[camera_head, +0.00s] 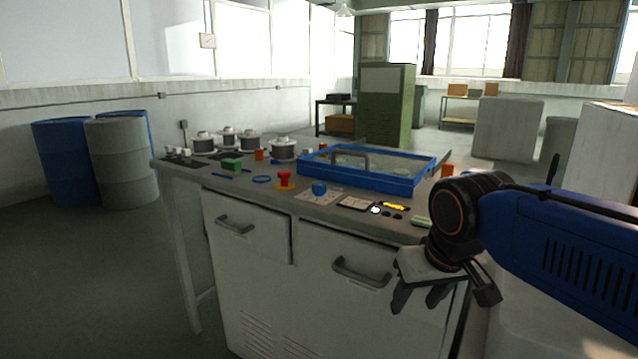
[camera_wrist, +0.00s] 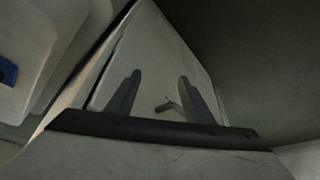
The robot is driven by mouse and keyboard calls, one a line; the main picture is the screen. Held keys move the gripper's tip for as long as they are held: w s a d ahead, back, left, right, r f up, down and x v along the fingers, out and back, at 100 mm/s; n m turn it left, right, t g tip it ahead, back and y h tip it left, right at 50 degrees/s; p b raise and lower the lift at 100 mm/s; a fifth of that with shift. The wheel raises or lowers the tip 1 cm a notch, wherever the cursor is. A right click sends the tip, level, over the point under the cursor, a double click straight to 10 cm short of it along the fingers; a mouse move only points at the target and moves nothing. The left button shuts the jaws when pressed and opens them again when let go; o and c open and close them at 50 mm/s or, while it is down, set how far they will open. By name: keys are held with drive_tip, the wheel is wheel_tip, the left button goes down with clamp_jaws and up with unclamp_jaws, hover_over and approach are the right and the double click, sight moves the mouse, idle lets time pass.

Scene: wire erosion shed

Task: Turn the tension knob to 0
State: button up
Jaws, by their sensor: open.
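A blue knob (camera_head: 319,188) sits on a pale marked plate on the front part of the bench top (camera_head: 232,181). It looks like the tension knob, but its markings are too small to read. My gripper (camera_head: 418,298) hangs at the right front of the bench, below the top's level, with its fingers pointing down. It is apart from the knob, to its right and lower. In the wrist view my gripper (camera_wrist: 157,95) is open and empty, over a pale panel with a small bent handle (camera_wrist: 170,106). The knob is not recognisable in the wrist view.
A red mushroom button (camera_head: 284,176) stands left of the knob. A blue-framed clear cover (camera_head: 385,185) with a handle lies behind it. Several spools (camera_head: 283,149) stand at the back. Drawer handles (camera_head: 361,272) stick out in front. Drums (camera_head: 120,165) stand left.

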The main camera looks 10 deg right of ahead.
drive_tip(key=w+a+r+m, duration=0.1)
drive_tip(key=w+a+r, duration=0.2)
drive_tip(key=w+r, duration=0.45)
drive_tip(key=w+a+r+m, duration=0.1)
drive_tip(key=w+a+r, duration=0.1)
drive_tip(key=w+r, duration=0.55)
drive_tip(key=m+h, duration=0.2)
drive_tip(key=m, duration=0.1)
approach(319, 184)
drive_tip(key=shift+g, duration=0.3)
drive_tip(key=x, duration=0.8)
drive_tip(key=shift+w+d+f, duration=0.1)
drive_tip(key=shift+w+f, duration=0.2)
drive_tip(key=shift+w, duration=0.05)
drive_tip(key=c, duration=1)
